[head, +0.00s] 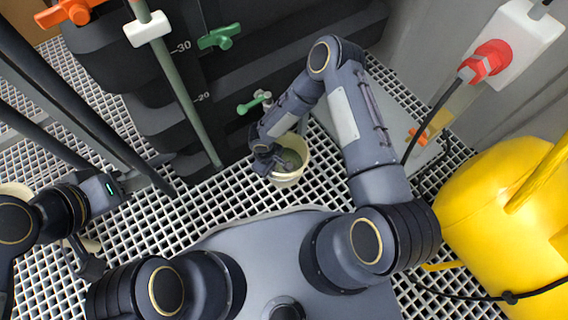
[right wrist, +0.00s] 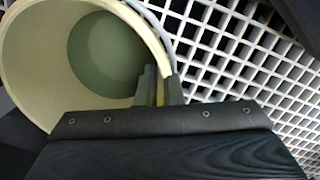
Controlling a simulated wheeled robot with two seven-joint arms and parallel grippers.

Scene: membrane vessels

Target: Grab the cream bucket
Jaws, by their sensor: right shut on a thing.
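The cream bucket (head: 299,172) stands upright on the white floor grating, just in front of the dark tank. It holds some murky green liquid, or has a greenish bottom. My right gripper (head: 266,164) is at the bucket's left rim in the head view. In the right wrist view, its fingers (right wrist: 161,88) sit on both sides of the wall of the cream bucket (right wrist: 25,60), shut on it. My left gripper (head: 84,258) is far left, low over the grating and away from the bucket; its fingers are too small and dark to read.
A dark tank (head: 150,120) with level marks and green valve handles (head: 219,37) stands behind the bucket. A yellow vessel (head: 500,220) is at the right, with a black cable nearby. A red plug (head: 487,60) is on the wall. Open grating (head: 215,200) lies left of the bucket.

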